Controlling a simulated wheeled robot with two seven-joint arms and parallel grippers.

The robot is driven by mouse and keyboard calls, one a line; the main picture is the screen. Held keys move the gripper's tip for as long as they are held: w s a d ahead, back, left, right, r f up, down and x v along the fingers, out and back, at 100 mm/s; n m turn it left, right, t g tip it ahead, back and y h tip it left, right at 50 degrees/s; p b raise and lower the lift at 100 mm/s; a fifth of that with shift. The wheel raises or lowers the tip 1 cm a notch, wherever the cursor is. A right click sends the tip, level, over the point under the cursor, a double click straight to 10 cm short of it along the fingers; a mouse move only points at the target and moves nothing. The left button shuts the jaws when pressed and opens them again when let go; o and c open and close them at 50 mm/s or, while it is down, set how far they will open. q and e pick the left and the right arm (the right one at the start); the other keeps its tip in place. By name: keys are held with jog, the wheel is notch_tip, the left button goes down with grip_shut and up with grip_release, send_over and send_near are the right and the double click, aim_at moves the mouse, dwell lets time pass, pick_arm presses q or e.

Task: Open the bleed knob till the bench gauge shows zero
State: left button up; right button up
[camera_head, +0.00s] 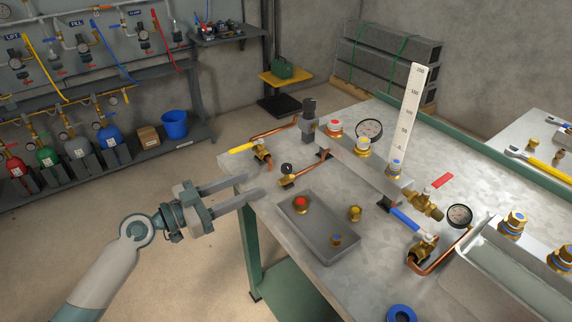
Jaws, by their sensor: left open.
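A small black round knob (287,168) sits on a brass valve at the left of the bench; I take it as the bleed knob. A round white-faced gauge (369,129) stands behind the manifold. A second gauge (459,215) stands at the front right of the bench. The needles are too small to read, and I cannot tell which is the bench gauge. My left gripper (254,188) is open and empty at the bench's left edge. Its fingers point right, apart from the knob, which lies beyond the tips. My right gripper is out of view.
A grey tray (318,243) with loose brass fittings lies in front of the knob. A yellow-handled valve (240,148) stands left of it. Blue (404,218) and red (441,181) lever handles are farther right. The floor left of the bench is clear around my arm.

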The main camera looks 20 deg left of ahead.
aim_at(282, 170)
pick_arm(q)
jog(key=p+x, duration=0.3)
jog(key=x, duration=0.8)
jog(key=shift+w+d+p, duration=0.1)
jog(key=shift+p, duration=0.2)
jog(key=shift+w+d, duration=0.4)
jog(key=shift+w, duration=0.05)
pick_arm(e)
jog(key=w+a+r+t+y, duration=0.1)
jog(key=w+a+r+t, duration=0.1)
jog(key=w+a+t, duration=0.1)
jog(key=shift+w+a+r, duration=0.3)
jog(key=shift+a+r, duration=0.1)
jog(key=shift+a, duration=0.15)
pick_arm(q)
grip_shut()
